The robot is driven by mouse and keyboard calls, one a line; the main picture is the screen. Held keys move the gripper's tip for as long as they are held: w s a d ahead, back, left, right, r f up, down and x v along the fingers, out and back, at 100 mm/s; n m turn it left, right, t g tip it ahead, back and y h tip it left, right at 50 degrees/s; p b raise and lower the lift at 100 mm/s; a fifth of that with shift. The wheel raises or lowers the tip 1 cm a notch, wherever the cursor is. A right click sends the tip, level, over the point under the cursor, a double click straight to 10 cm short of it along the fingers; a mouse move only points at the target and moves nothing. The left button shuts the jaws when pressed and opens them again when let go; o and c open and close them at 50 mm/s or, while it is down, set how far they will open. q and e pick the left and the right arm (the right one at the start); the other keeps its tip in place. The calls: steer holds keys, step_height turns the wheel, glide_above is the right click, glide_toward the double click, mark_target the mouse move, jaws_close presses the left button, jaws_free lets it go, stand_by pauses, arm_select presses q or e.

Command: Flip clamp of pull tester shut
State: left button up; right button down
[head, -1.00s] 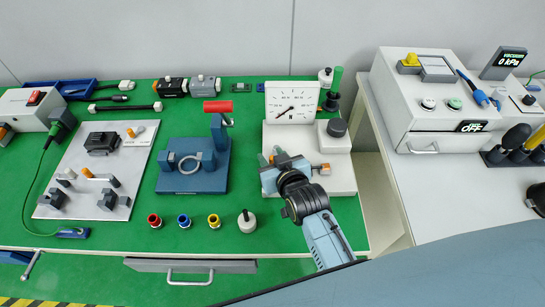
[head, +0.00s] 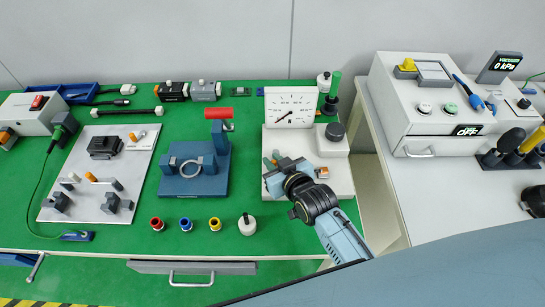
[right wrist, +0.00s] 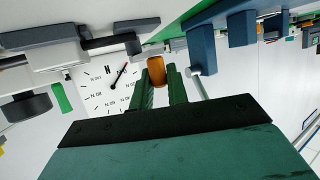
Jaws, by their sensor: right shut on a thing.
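The pull tester is a white base (head: 338,182) with a square white dial gauge (head: 291,106) standing at its back. The dial also shows in the right wrist view (right wrist: 108,92). My right gripper (head: 272,160) is low over the left part of this base, in front of the dial. In the right wrist view its green fingers (right wrist: 161,88) are shut on an orange lever tip (right wrist: 156,70), which shows between their ends. The rest of the clamp is largely hidden by the gripper. A small orange piece (head: 322,172) shows right of the gripper. My left gripper is not in view.
A blue fixture (head: 193,182) with a ring and a red-handled lever (head: 218,114) stands close to the left. Several small coloured fittings and a white knobbed piece (head: 247,226) stand in front.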

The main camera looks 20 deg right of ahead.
steer(key=shift+d+r+n+y+p, duration=0.1)
steer(key=shift+d+n+y+p, duration=0.3)
steer(key=shift+n+y, duration=0.25)
steer(key=shift+s+g, duration=0.1)
steer(key=shift+g, duration=0.2)
steer(key=c, duration=1.4)
jaws_free()
steer(key=shift+s, duration=0.1)
steer(key=p+v, duration=0.1)
steer(key=v, duration=1.2)
steer(key=shift+s+d+p, duration=0.1)
steer(key=shift+p, duration=0.2)
